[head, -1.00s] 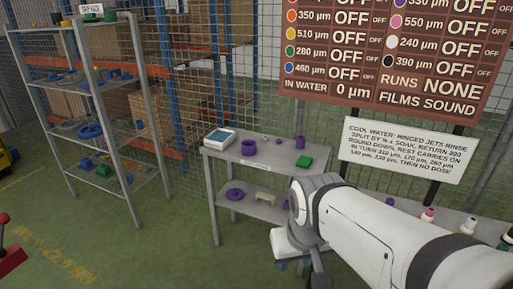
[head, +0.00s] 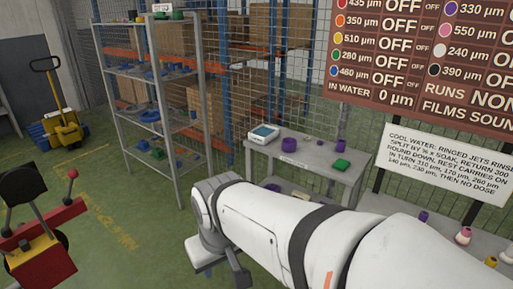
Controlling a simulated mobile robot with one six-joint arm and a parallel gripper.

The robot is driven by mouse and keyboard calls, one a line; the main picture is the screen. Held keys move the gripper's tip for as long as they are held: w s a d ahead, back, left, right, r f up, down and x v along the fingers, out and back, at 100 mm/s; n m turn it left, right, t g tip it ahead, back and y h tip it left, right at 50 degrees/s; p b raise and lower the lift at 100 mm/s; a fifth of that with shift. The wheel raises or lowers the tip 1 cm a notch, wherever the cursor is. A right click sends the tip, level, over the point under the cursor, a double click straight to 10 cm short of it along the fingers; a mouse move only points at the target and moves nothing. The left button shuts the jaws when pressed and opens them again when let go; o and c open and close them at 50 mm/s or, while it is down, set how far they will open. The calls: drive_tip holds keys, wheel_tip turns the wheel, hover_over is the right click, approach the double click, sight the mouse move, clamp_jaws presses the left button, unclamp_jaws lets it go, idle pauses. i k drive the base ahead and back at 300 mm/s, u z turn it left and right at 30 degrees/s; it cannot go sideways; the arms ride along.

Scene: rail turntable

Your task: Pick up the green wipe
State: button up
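The green wipe (head: 341,164) looks like a small flat green block. It lies on the right part of the grey table's top (head: 312,168) in the head view. My white arm reaches in from the lower right and passes in front of the table's lower part. My gripper (head: 225,268) is at the arm's far end, low in the picture and left of the table, well apart from the wipe. Only bits of it show behind the white wrist, so its fingers cannot be made out.
A white device (head: 263,135), a purple cup (head: 289,145) and a purple cylinder (head: 340,146) share the tabletop. A wire shelf (head: 160,105) stands left. A red machine (head: 40,250) is at lower left. Green floor between is clear.

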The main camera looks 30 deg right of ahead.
sight(341, 165)
drive_tip(key=i, duration=2.85)
drive_tip(key=z, duration=3.55)
drive_tip(key=i, duration=1)
drive_tip(key=u, duration=0.1)
